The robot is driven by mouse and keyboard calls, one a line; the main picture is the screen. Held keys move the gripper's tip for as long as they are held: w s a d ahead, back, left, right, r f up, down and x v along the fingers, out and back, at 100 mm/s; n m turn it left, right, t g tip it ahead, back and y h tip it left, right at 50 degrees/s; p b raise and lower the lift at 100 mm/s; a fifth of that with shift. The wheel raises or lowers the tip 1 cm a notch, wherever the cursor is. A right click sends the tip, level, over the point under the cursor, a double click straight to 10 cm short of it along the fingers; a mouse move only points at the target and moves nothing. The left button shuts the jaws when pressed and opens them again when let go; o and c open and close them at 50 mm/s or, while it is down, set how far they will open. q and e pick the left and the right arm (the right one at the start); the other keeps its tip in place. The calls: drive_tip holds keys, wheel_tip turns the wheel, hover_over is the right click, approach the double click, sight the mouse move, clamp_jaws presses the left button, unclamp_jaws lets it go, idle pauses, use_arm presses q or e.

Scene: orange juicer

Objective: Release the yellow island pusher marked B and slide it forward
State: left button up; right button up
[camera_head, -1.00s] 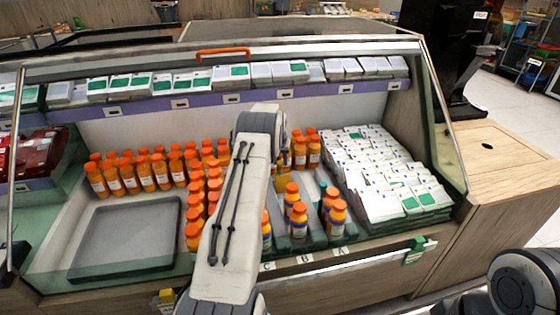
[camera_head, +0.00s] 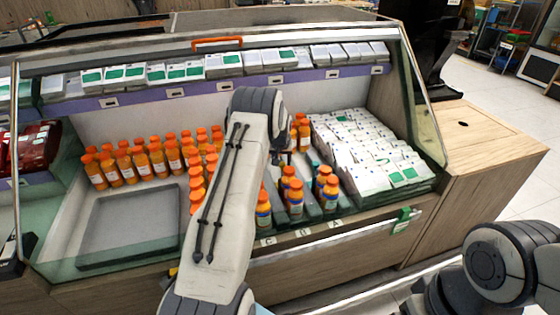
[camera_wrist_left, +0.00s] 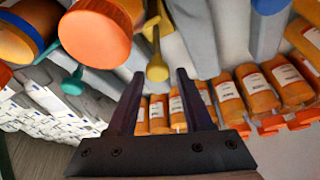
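The yellow pusher (camera_wrist_left: 157,68) shows in the left wrist view as a thin rod with a rounded knob, just beyond my fingertips and in line with the gap between them. My left gripper (camera_wrist_left: 160,80) is open, with a dark finger on each side and nothing held. I cannot tell whether it touches the knob. In the head view, my left arm hides the pusher and most of this gripper. The marker B (camera_head: 302,233) is on the case's front edge, between markers C (camera_head: 268,241) and A (camera_head: 335,224). My right gripper is out of view.
Orange-capped bottles (camera_head: 295,198) stand in the front lanes, close to my left gripper. A teal pusher (camera_wrist_left: 73,82) is beside it. White boxes (camera_head: 375,150) fill the right side. An empty grey tray (camera_head: 130,232) lies at left. A glass panel (camera_head: 425,105) bounds the right.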

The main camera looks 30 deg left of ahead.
use_arm(q)
drive_tip(key=shift+o, duration=0.3)
drive_tip(key=v, duration=1)
drive_tip(key=shift+r, duration=0.25)
drive_tip(key=shift+s+d, duration=0.1)
